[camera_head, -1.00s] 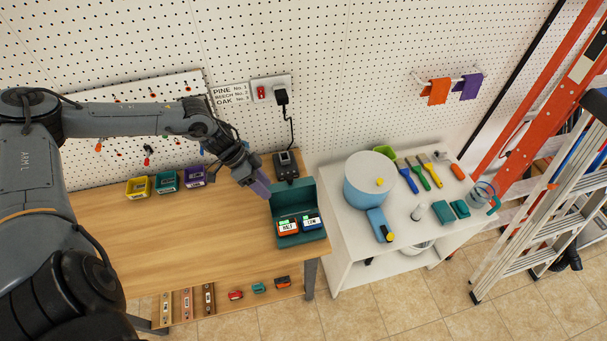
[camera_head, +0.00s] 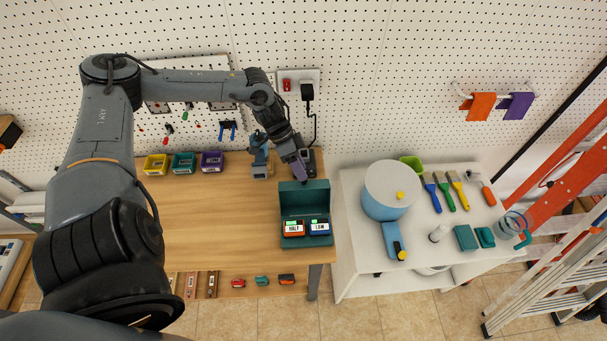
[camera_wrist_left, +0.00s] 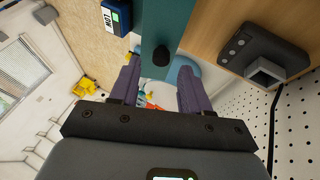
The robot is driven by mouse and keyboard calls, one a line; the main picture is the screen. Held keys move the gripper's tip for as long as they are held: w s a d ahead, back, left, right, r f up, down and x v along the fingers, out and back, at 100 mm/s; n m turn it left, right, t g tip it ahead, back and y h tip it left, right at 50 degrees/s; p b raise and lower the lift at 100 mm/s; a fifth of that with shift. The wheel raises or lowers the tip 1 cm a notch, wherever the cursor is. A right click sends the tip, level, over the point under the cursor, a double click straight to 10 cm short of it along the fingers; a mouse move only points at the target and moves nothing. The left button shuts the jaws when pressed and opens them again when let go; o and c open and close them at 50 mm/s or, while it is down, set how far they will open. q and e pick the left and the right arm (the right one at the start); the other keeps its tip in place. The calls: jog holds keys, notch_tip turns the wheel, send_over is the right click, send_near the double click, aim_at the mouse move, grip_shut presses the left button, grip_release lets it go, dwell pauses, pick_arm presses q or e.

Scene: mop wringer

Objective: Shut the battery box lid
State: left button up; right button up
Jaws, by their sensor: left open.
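The teal battery box (camera_head: 288,240) stands at the right end of the wooden table, with its lid (camera_head: 304,198) raised upright at the back. Inside lie an orange battery marked HALF (camera_head: 294,229) and a blue one marked LOW (camera_head: 319,228). My left gripper (camera_head: 303,171), with purple fingers, is open just behind and above the lid's top edge. In the left wrist view, the teal lid (camera_wrist_left: 166,22) with a black knob (camera_wrist_left: 161,56) reaches toward the gap between the open fingers (camera_wrist_left: 158,78). I cannot tell whether they touch it. My right gripper is not in view.
A black charger (camera_head: 309,160) stands close behind the lid, with its cord up to the wall socket. Yellow, teal and purple bins (camera_head: 183,163) line the table's back. A white cart (camera_head: 350,262) stands to the right. The table's middle is clear.

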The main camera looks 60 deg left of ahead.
pick_arm(q)
jog(key=shift+x, duration=1.35)
grip_shut()
